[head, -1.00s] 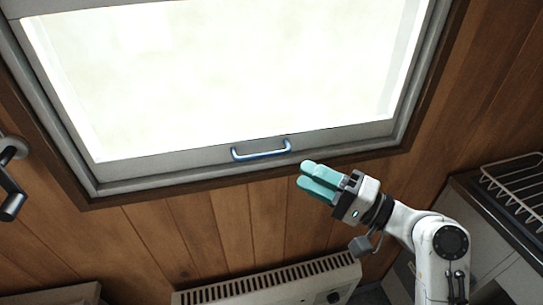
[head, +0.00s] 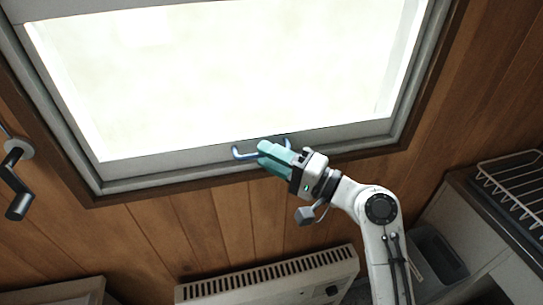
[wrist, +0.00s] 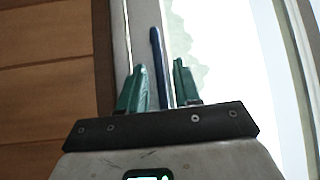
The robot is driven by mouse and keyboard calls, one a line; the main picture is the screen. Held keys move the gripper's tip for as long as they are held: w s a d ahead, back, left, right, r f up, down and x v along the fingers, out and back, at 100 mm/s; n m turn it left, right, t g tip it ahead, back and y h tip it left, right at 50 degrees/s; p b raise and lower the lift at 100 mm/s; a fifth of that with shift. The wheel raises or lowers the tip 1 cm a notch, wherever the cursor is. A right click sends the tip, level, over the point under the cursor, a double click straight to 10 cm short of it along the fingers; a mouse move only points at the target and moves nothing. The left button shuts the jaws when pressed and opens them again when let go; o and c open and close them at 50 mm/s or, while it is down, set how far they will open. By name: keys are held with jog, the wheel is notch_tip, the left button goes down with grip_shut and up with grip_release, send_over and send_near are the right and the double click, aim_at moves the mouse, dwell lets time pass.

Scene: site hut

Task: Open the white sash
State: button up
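The white sash (head: 180,165) is the window frame at the top of the head view, with its bottom rail against the surround. A blue bar handle (head: 243,156) sits on that rail.
A dark crank handle (head: 17,180) is on the wall at left. A ridged heater (head: 270,285) stands below the window. A wire rack (head: 515,180) sits on the counter at right.

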grip_shut()
dwell(0.3)
